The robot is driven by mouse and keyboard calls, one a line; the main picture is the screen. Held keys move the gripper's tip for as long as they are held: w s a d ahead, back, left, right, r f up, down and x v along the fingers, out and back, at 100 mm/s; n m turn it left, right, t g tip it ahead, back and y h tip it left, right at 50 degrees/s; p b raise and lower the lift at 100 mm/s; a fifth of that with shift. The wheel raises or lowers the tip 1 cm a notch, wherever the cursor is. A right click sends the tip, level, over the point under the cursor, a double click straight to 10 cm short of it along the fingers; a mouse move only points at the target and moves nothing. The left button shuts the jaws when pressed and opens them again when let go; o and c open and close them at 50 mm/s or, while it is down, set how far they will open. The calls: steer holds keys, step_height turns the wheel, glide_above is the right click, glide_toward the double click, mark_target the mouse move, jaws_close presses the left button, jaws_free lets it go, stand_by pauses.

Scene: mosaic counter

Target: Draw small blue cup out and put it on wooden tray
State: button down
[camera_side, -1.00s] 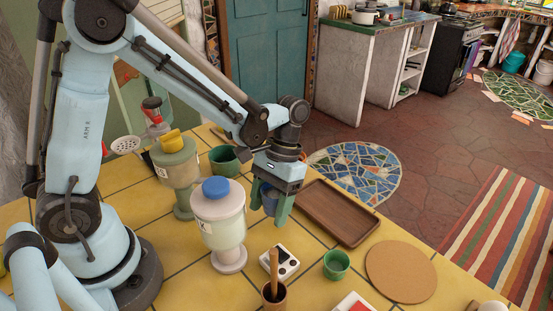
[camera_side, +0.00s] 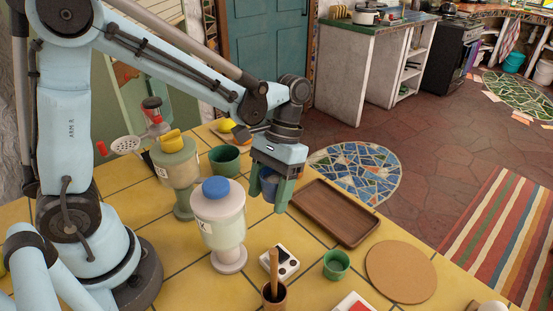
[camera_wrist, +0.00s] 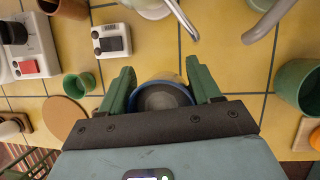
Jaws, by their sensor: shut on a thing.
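The small blue cup (camera_side: 268,187) is held between the green fingers of my gripper (camera_side: 272,192), above the counter to the left of the wooden tray. In the wrist view the cup (camera_wrist: 161,97) shows its blue rim and dark grey inside, with a finger of my gripper (camera_wrist: 161,88) on each side. The wooden tray (camera_side: 336,215) is brown, rectangular and empty, right of my gripper in the side view. I cannot make out the tray in the wrist view.
A cream canister with a blue lid (camera_side: 218,215) stands left of my gripper, with a green-grey yellow-topped one (camera_side: 177,170) behind it. A larger green pot (camera_side: 224,160), small green cup (camera_side: 336,264) and round cork mat (camera_side: 400,272) stand around. The counter's far edge lies beyond the tray.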

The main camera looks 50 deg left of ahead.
steer(key=w+d+r+n+t+h, duration=0.3)
steer(key=w+d+n, duration=0.4)
steer(key=w+n, duration=0.4)
steer(key=n, duration=0.1)
glide_toward(336, 218)
steer(key=shift+d+x, duration=0.2)
steer(key=shift+x, duration=1.1)
steer(key=shift+d+x, duration=0.2)
steer(key=shift+x, duration=1.1)
steer(key=shift+f, duration=0.8)
steer(key=shift+s+f, duration=0.25)
steer(key=shift+f, duration=0.05)
steer(key=shift+c, duration=1.1)
jaws_free()
steer(key=shift+o, duration=0.3)
steer(key=shift+s+r, duration=0.1)
steer(key=shift+r, duration=3.5)
